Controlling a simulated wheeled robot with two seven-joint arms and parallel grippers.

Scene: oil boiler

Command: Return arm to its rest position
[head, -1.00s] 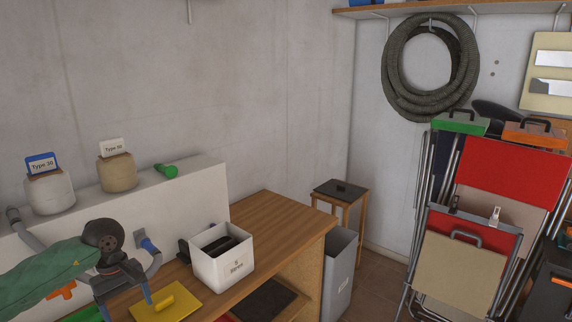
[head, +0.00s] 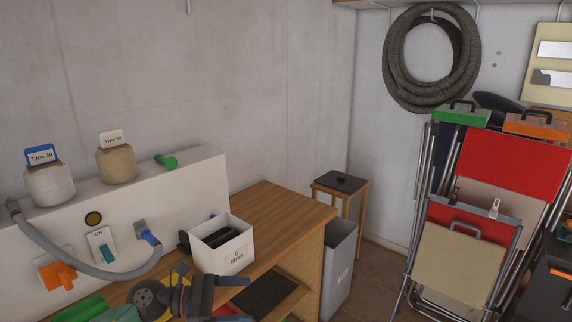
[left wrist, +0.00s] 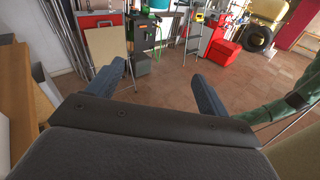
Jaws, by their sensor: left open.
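My left gripper (head: 249,300) is low in the head view, in front of the wooden bench's front edge. Its two blue-grey fingers point right, spread apart with nothing between them. In the left wrist view the fingers (left wrist: 159,72) are also apart and empty, with the floor and stored items beyond. Part of my left arm's green sleeve shows at the bottom left of the head view. My right gripper is not in view.
A white box (head: 222,256) stands on the wooden bench (head: 268,205). A grey bin (head: 338,262) and small stool (head: 340,185) stand to its right. Folded chairs (head: 462,265) lean farther right. Tiled floor (left wrist: 172,80) is open beyond the fingers.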

